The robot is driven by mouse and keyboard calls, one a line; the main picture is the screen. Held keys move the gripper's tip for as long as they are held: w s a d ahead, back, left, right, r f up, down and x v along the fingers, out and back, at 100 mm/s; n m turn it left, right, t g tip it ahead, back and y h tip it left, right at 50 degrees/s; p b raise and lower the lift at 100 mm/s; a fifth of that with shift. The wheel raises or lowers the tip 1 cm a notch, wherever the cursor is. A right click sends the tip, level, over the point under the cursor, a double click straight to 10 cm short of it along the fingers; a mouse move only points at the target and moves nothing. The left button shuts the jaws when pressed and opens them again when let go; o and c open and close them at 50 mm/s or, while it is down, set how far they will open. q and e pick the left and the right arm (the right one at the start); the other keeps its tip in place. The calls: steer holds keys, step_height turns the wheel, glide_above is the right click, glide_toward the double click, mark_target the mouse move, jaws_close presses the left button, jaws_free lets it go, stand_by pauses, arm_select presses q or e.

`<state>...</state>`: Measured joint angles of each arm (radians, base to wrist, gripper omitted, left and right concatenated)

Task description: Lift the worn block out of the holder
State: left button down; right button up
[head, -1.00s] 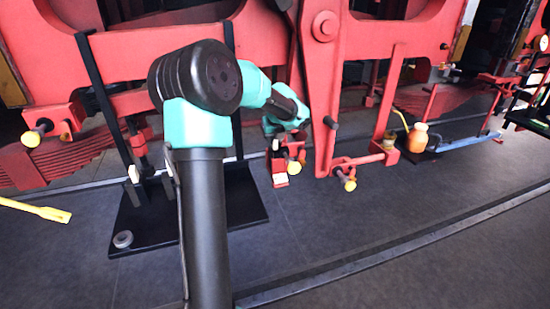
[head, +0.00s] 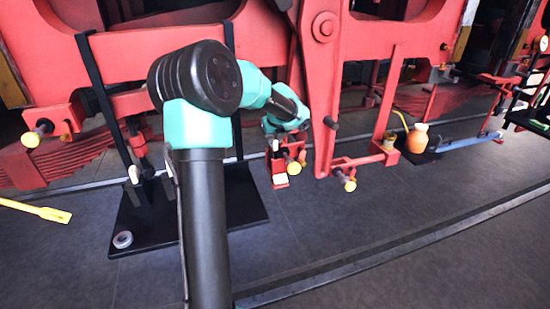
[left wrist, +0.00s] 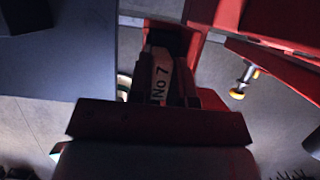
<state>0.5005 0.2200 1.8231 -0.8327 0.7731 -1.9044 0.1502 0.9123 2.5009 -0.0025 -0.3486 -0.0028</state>
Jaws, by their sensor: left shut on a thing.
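My left gripper (left wrist: 163,88) is shut on a block (left wrist: 161,75) marked "No 7" in the left wrist view. The block has a pale marked face and a dark end. Red walls of the holder (left wrist: 200,16) stand close beside it; I cannot tell how deep it sits. In the head view my left arm reaches to the red holder (head: 279,167) below the red frame, and a small white patch shows low on the holder. The wrist and arm hide most of the gripper there. My right gripper is not in view.
A black mat (head: 245,208) with a grey ring (head: 122,239) lies left of the holder. A red hanging lever (head: 322,100) stands just right of my wrist. An orange bottle (head: 418,138) is further right. The floor in front is clear.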

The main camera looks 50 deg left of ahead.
arm_select(q)
steer(key=shift+r, duration=0.15)
step_height(320, 180, up, 28)
stand_by(0.6)
stand_by(0.3)
steer(key=v, duration=0.5)
steer(key=shift+r, duration=0.1)
stand_by(0.6)
